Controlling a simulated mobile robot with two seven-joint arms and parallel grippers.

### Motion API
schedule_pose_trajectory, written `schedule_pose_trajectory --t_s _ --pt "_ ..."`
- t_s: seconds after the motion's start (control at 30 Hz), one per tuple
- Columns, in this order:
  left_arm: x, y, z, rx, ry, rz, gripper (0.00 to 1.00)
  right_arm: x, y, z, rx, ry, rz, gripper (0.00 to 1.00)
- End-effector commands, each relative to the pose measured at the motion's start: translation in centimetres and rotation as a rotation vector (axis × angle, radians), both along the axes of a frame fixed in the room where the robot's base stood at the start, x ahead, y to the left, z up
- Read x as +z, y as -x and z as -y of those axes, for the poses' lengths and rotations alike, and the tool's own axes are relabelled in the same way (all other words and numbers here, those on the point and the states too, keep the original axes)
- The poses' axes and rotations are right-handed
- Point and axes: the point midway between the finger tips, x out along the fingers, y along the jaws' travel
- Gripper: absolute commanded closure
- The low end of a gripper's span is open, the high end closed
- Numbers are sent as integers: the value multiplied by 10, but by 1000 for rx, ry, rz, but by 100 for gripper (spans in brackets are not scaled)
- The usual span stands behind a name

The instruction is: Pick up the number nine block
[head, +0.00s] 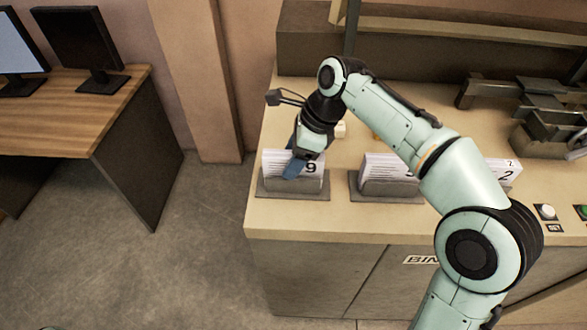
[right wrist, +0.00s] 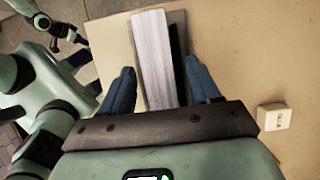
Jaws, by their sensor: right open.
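The number nine block (head: 311,169) is a white, page-like stack with a black 9 at its right end, standing in a grey holder (head: 262,187) at the left end of the counter. My right gripper (head: 300,165) reaches down over it from above. In the right wrist view the block (right wrist: 153,50) lies between the open blue fingers of my right gripper (right wrist: 160,88), with a gap on each side.
A second block (head: 385,167) stands in a holder to the right, partly behind my arm. Another, marked 2 (head: 505,175), is farther right. A small white piece (right wrist: 275,117) is on the counter near my right gripper. A wooden desk (head: 95,120) with monitors is at left.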

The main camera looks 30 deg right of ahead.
Motion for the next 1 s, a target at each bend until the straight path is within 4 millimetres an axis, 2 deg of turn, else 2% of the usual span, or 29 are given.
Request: schedule_pose_trajectory --t_s 0.8,0.87,1.0 --pt "2 -1 0 0 0 1 60 -5 0 0 -1 -1 -1 38" --pt "2 -1 0 0 0 1 60 -5 0 0 -1 -1 -1 55" --pt "2 -1 0 0 0 1 60 -5 0 0 -1 0 0 100"
